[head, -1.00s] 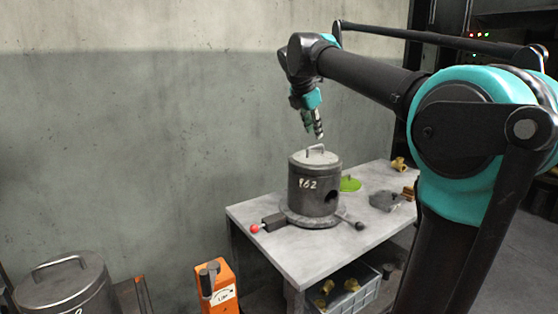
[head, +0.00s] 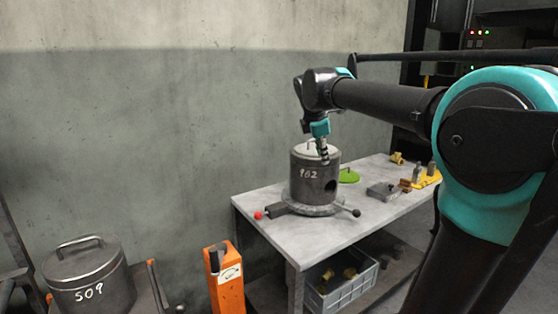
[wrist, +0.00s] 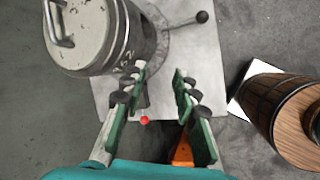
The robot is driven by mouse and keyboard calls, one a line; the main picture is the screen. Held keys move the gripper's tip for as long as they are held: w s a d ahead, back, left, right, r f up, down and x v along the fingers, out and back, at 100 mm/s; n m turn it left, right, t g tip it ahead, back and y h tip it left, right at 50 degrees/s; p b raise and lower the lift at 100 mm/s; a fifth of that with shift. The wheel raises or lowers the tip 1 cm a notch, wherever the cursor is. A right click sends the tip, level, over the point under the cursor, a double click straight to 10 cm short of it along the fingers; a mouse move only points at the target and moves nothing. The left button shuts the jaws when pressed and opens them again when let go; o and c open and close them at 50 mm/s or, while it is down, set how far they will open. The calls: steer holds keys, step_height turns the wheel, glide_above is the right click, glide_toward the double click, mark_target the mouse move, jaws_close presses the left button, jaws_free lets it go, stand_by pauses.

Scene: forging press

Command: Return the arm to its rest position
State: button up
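My gripper (head: 324,158) hangs from my arm with its fingers pointing down. In the head view it overlaps the upper right part of the grey lidded pot marked 962 (head: 304,184). In the wrist view my gripper (wrist: 159,72) is open, with two green-and-black fingers apart and nothing between them. The pot (wrist: 132,40) stands to the upper left of the fingers there, apart from them. My arm is bent, reaching out over the workbench (head: 330,232).
A round base with a black-knobbed lever (head: 356,213) and a red knob (head: 258,215) surrounds the pot's foot. A pot marked 509 (head: 88,280) and an orange post (head: 228,282) stand at front left. A wooden barrel (wrist: 268,105) is at right.

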steer(key=s+d+f+m+y, duration=0.1)
steer(key=s+f+m, duration=0.5)
steer(key=f, duration=0.5)
steer(key=s+d+f+m+y, duration=0.1)
steer(key=s+d+f+m, duration=0.1)
steer(key=s+f+m, duration=0.4)
steer(key=s+d+f+m, duration=0.2)
steer(key=s+f+m, duration=0.4)
steer(key=s+f, duration=0.6)
step_height(320, 180, down, 4)
steer(key=shift+s+d+r+m+g+y, duration=0.1)
steer(key=shift+s+d+m+g+y, duration=0.1)
steer(key=shift+m+g+y, duration=0.15)
